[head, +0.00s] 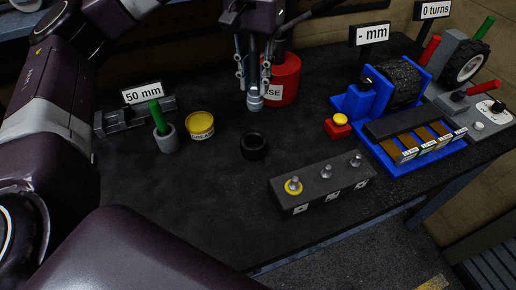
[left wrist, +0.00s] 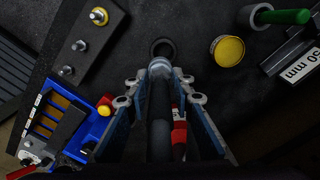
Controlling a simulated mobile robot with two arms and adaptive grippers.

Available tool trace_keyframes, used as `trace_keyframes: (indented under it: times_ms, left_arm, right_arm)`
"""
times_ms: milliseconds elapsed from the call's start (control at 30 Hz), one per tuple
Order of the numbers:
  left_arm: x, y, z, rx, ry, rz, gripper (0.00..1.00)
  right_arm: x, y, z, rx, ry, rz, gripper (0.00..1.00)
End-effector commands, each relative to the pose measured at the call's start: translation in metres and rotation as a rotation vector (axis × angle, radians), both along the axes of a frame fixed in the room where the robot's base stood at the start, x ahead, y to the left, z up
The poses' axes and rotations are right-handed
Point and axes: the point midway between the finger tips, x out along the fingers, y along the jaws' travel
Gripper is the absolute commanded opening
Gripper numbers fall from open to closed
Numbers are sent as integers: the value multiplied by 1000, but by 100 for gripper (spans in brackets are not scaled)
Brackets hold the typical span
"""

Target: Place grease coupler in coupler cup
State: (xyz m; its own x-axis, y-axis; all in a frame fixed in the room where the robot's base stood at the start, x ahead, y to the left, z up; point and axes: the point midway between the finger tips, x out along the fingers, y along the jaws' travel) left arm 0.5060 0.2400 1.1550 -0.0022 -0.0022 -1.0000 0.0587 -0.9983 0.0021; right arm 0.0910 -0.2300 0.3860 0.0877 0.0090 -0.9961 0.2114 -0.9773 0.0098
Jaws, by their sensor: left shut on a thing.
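My left gripper (head: 254,84) hangs at the top middle of the head view, fingers pointing down. It is shut on the grease coupler (head: 254,98), a silver tip that sticks out below the fingers. In the left wrist view the coupler (left wrist: 160,67) sits at the end of a black tube between the fingers (left wrist: 160,95). The coupler cup (head: 253,146), a short black open ring, stands on the bench below and in front of the coupler. In the left wrist view the cup (left wrist: 163,46) shows just beyond the coupler's tip, partly covered. My right gripper is not in view.
A red grease can (head: 287,80) stands close behind my gripper. A yellow-lidded tin (head: 200,125) and a grey cup (head: 166,139) with a green handle are left of the coupler cup. A dark block (head: 320,187) with three fittings lies front right. A blue rig (head: 350,100) is further right.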

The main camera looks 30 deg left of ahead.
Motion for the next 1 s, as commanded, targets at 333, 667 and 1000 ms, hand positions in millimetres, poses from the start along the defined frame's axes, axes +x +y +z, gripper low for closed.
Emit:
trace_keyframes:
  times_ms: [333, 667, 1000]
  left_arm:
    - [9, 8, -1, 2, 7, -3, 0]
    - [8, 9, -86, 3, 6, -1, 0]
    - [10, 8, -131, 2, 2, 0, 0]
  right_arm:
    - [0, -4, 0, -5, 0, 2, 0]
    - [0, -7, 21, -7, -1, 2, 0]
    - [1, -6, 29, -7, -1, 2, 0]
